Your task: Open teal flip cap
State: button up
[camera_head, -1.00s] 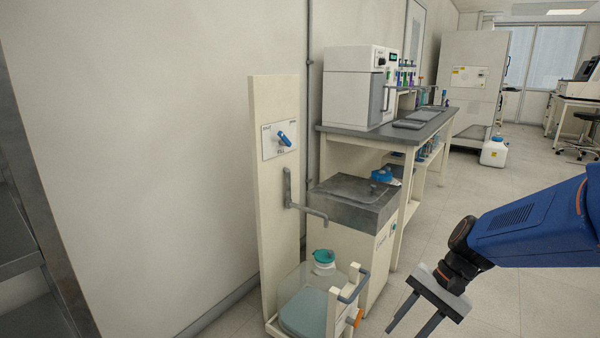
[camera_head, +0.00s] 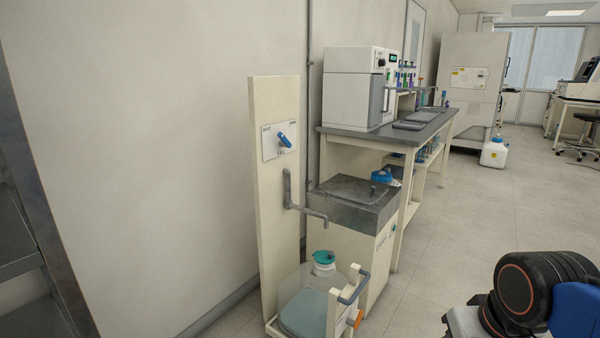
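The teal flip cap (camera_head: 323,257) sits on the neck of a large translucent jug (camera_head: 304,302) and looks closed. The jug stands in a cream carrier frame at the bottom centre, below a grey metal spout. My gripper is only partly in view at the bottom right; its grey body (camera_head: 464,322) shows, but the fingers are below the picture edge. It is well to the right of the cap and apart from it.
A cream panel (camera_head: 273,194) with a blue valve handle (camera_head: 285,141) stands behind the jug. The carrier has a grey-blue handle (camera_head: 354,290) and an orange knob (camera_head: 358,320). A grey sink (camera_head: 353,204) stands behind. The floor (camera_head: 440,250) to the right is clear.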

aim_at(322, 256)
jog(key=i+l, duration=0.15)
jog(key=i, duration=0.35)
jog(key=i+l, duration=0.1)
jog(key=i, duration=0.35)
